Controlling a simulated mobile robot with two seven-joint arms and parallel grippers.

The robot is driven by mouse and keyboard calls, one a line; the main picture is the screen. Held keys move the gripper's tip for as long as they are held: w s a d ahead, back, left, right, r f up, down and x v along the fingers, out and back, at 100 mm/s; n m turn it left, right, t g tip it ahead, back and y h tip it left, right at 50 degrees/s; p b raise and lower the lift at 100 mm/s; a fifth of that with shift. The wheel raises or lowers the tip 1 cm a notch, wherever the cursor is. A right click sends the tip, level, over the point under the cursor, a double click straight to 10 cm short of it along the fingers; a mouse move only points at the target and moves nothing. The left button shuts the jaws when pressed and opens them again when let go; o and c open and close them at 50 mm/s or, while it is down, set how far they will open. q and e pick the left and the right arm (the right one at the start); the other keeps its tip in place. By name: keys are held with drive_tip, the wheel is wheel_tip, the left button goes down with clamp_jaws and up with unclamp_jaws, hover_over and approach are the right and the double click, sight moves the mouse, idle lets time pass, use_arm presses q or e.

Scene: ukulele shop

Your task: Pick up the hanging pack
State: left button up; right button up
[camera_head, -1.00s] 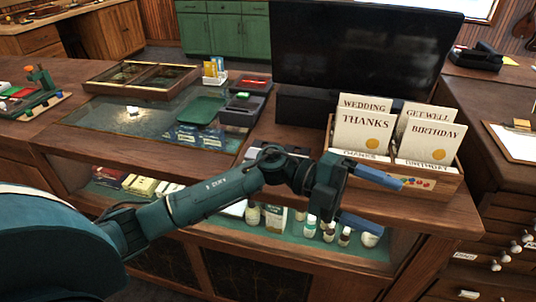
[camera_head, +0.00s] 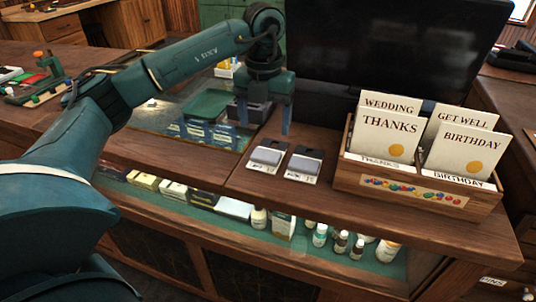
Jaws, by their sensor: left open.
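Two small flat packs, each with a grey block and a dark card, lie side by side on the wooden counter. They are the left pack (camera_head: 266,156) and the right pack (camera_head: 303,165). I cannot tell which is the task's hanging pack. My left gripper (camera_head: 265,118) points down with its two blue fingers apart. It is empty, and in the picture it shows just above and behind the packs. My right gripper is not in view.
A wooden card box (camera_head: 415,187) with greeting cards stands right of the packs. A large dark screen (camera_head: 385,50) stands behind. A green tray (camera_head: 208,105) lies on the glass counter part at left. Bottles and boxes sit in the display below the counter.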

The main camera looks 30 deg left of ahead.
sight(266, 153)
use_arm(q)
drive_tip(key=f, duration=0.4)
drive_tip(key=f+p, duration=0.1)
drive_tip(key=f, duration=0.3)
drive_tip(key=shift+w+d, duration=0.1)
drive_tip(key=shift+d, duration=0.1)
drive_tip(key=c, duration=0.7)
